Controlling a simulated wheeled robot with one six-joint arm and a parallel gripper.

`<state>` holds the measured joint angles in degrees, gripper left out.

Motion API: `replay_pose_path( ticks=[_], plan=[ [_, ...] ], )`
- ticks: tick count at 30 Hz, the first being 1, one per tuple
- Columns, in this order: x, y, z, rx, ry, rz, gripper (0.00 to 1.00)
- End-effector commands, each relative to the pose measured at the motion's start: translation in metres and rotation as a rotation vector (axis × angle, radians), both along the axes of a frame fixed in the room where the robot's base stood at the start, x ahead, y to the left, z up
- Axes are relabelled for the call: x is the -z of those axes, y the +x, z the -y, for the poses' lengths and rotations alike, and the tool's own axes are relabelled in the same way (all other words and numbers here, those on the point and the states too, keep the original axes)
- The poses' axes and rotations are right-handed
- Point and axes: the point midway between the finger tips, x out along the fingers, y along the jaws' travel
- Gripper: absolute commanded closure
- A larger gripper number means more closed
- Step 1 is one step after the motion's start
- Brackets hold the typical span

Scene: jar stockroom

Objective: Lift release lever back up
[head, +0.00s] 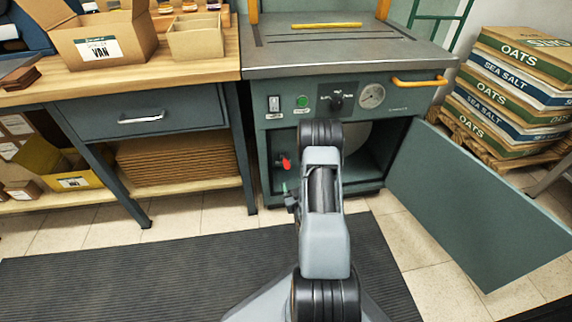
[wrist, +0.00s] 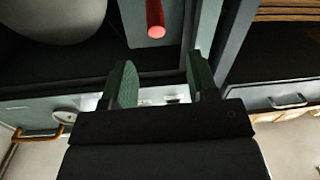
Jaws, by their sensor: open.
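The red release lever (head: 287,163) shows inside the open lower compartment of the green machine, near its left side. In the wrist view the red lever (wrist: 156,20) enters from the top edge, its rounded end nearest me. My gripper (wrist: 162,80) is open and empty, with its two green fingers apart. The lever's end lies beyond the fingertips, roughly in line with the gap between them, and nothing is held. In the head view my gripper (head: 286,188) is small, just below the lever and partly hidden by my arm. The lever's mount is hidden.
The machine's door (head: 485,205) hangs open to the right. A drawer bench (head: 150,110) stands at the left. Sacks (head: 515,85) are stacked on a pallet at the right. A dark ribbed mat (head: 140,280) covers the floor in front. The compartment's side wall is close to my gripper.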

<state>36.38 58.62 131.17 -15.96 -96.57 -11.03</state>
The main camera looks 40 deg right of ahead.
Motion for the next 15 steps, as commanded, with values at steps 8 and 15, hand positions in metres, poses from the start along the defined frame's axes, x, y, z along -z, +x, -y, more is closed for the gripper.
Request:
replay_pose_path(
  ticks=[8, 15],
  plan=[
    [0.006, 0.006, 0.008, 0.015, -0.014, 0.053, 0.46],
    [0.007, 0.049, 0.025, 0.015, -0.015, 0.054, 0.46]
  ],
)
